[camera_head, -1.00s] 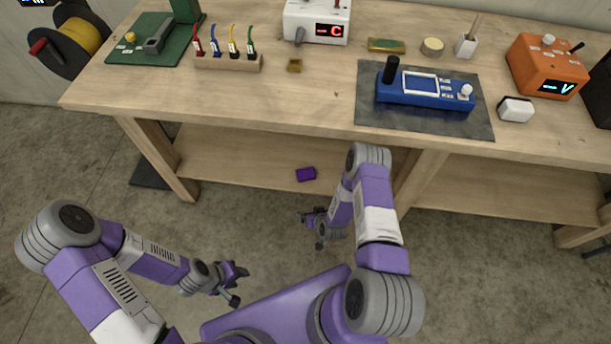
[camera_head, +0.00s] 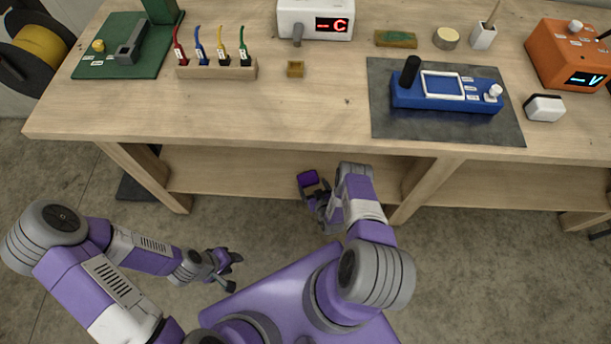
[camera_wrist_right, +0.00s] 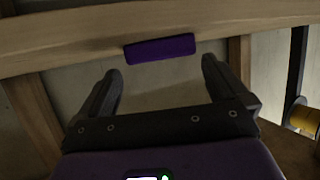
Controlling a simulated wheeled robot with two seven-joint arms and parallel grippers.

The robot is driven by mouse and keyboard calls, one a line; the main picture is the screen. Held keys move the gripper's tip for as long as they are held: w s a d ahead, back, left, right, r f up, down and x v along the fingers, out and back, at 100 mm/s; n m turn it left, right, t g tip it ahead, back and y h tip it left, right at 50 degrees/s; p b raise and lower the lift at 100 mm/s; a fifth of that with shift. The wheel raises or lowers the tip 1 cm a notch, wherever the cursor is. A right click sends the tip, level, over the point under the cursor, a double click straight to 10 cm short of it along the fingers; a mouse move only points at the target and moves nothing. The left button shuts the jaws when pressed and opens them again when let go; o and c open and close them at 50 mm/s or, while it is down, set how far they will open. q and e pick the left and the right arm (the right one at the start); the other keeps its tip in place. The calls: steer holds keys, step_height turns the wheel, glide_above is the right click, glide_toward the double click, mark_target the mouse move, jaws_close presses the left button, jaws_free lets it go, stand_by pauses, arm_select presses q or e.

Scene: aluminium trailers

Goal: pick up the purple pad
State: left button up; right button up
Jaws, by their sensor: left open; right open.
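The purple pad (camera_head: 308,178) lies on the wooden lower shelf under the bench. In the right wrist view the pad (camera_wrist_right: 160,48) sits on the light wooden shelf edge, ahead of the gap between the fingers. My right gripper (camera_head: 318,190) is at the pad's near side in the head view, and its tip partly overlaps the pad. In the wrist view the right gripper (camera_wrist_right: 158,80) is open, with nothing between its fingers. My left gripper (camera_head: 234,271) is open and empty above the floor at the lower left.
The workbench (camera_head: 300,130) overhangs the lower shelf (camera_head: 235,172). Its legs (camera_head: 150,178) stand on both sides of the right gripper. On top are a blue device (camera_head: 445,98) on a dark mat, a cable rack (camera_head: 215,70) and an orange meter (camera_head: 568,58). The shelf left of the pad is clear.

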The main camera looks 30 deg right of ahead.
mark_target(308, 178)
steer(key=shift+w+f, duration=0.25)
steer(key=shift+w, duration=0.2)
steer(key=b+x, duration=0.2)
steer(key=x, duration=0.1)
steer(key=shift+w, duration=0.35)
steer(key=shift+w+f+b, duration=0.15)
steer(key=shift+w+b, duration=0.15)
steer(key=shift+w, duration=0.1)
steer(key=c, duration=0.7)
steer(key=shift+c, duration=0.2)
